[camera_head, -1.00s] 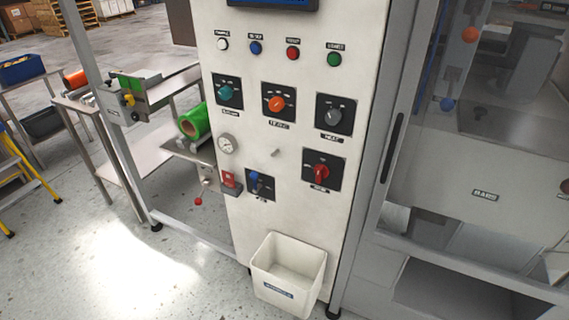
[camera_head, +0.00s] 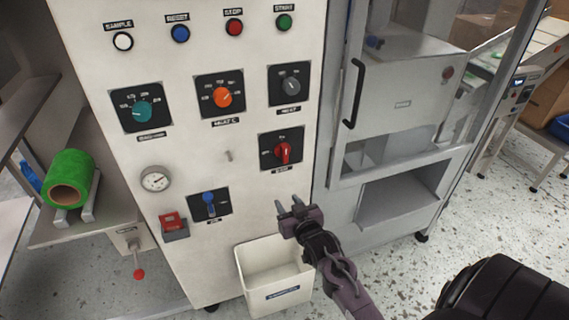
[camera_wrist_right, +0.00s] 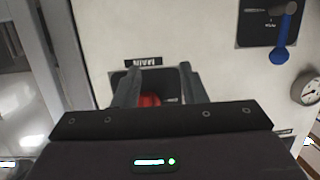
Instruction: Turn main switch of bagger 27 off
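The main switch (camera_head: 283,152) is a red rotary knob on a black square plate, low on the right side of the white control panel. Its handle stands roughly upright. My right gripper (camera_head: 288,206) is below the plate in the head view, fingers pointing up toward the panel. In the right wrist view the fingers of the right gripper (camera_wrist_right: 158,72) are spread apart with nothing between the tips. The red knob (camera_wrist_right: 150,99) shows between them, partly hidden by the gripper body, under an upside-down MAIN label (camera_wrist_right: 143,63). My left gripper is out of view.
A blue-handled switch (camera_head: 209,203), red box (camera_head: 172,224) and round gauge (camera_head: 155,179) sit left of it. Other dials, including a grey one (camera_head: 291,85), are above. A white bin (camera_head: 272,291) hangs below. A cabinet door with a black handle (camera_head: 354,94) is to the right.

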